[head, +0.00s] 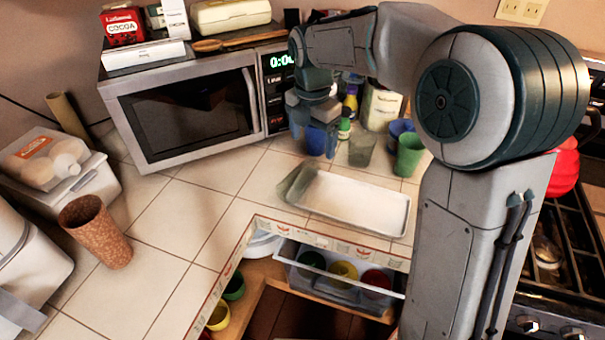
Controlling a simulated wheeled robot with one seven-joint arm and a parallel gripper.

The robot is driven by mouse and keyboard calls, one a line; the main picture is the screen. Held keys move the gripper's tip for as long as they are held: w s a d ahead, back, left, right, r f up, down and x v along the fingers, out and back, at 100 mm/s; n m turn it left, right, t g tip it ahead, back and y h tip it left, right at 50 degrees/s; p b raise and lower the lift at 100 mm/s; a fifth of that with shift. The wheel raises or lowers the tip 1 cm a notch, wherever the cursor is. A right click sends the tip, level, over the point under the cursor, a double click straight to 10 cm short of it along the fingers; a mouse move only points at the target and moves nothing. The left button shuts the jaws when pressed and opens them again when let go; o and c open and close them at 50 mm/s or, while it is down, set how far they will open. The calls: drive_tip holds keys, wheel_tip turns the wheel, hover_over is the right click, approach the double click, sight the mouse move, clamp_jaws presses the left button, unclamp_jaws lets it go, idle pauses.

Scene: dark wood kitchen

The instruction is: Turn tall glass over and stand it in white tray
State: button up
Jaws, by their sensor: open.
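A clear, greenish glass (296,184) is at the left end of the white tray (352,226). It looks tilted or lying across the tray's left rim; I cannot tell which way its mouth faces. The shallow, rectangular tray lies on the tiled counter, and the rest of its floor looks empty. My gripper (313,138) is open, pointing down behind the tray, above and beyond the glass and apart from it. A second clear, greyish glass (362,149) stands upright behind the tray, right of my gripper. A blue cup beside the fingers is partly hidden.
A green cup (409,155) stands behind the tray's right end, near bottles and a carton (381,106). The microwave (190,108) is at back left. An open drawer (340,275) holds cups below the counter edge. A cork cup (95,231) stands left; tiles between are clear.

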sight(302, 168)
drive_tip(key=f+n, duration=0.1)
drive_tip(key=f, duration=0.3)
drive_tip(key=w+a+f+n, duration=0.1)
drive_tip(key=f, duration=0.4)
drive_tip(key=w+a+f+n+p, duration=0.1)
drive_tip(key=f, duration=0.4)
drive_tip(key=shift+a+f, duration=0.15)
drive_tip(key=shift+f, duration=0.05)
drive_tip(key=c, duration=1.3)
drive_tip(key=shift+r, duration=0.1)
drive_tip(key=shift+c, duration=0.2)
